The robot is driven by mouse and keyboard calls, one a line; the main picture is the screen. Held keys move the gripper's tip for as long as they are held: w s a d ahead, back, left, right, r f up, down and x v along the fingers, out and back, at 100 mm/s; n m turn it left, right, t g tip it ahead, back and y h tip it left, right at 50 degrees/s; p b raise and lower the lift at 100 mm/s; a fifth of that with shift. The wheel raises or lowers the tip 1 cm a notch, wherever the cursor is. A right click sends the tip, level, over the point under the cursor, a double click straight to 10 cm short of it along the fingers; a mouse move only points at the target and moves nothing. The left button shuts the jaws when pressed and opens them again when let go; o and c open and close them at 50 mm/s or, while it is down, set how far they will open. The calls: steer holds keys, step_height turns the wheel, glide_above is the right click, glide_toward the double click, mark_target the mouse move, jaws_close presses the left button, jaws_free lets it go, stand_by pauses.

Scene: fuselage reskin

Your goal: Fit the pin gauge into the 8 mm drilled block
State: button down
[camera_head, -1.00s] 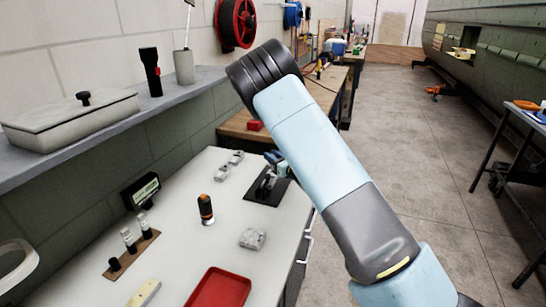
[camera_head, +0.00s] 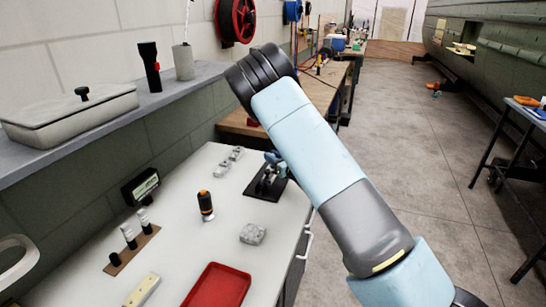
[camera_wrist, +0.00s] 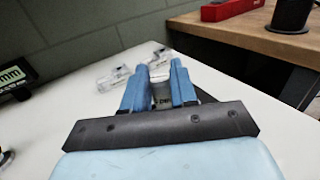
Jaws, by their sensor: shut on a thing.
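In the head view my gripper (camera_head: 271,162) is small and partly hidden by my arm, above the black mat (camera_head: 255,193) at the bench's right edge. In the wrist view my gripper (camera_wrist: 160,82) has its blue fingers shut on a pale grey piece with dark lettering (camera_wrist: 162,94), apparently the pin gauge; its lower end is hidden. Small grey blocks stand at the back, one (camera_head: 237,153) behind another (camera_head: 222,167); they also show beyond the fingers in the wrist view (camera_wrist: 113,79). Another grey block (camera_head: 253,234) sits nearer. I cannot read which block is 8 mm.
A wooden rack (camera_head: 146,244) with several upright pieces stands at left, near a digital display (camera_head: 141,187). An orange-and-black cylinder (camera_head: 206,205) stands mid-bench. A red tray (camera_head: 218,287) lies at the front. The white bench between them is clear.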

steer(key=shift+f, duration=0.2)
steer(key=c, duration=0.8)
jaws_free()
steer(key=v, duration=1.3)
steer(key=shift+s+d+f, duration=0.1)
steer(key=shift+s+d, duration=0.1)
steer(key=shift+s, duration=0.1)
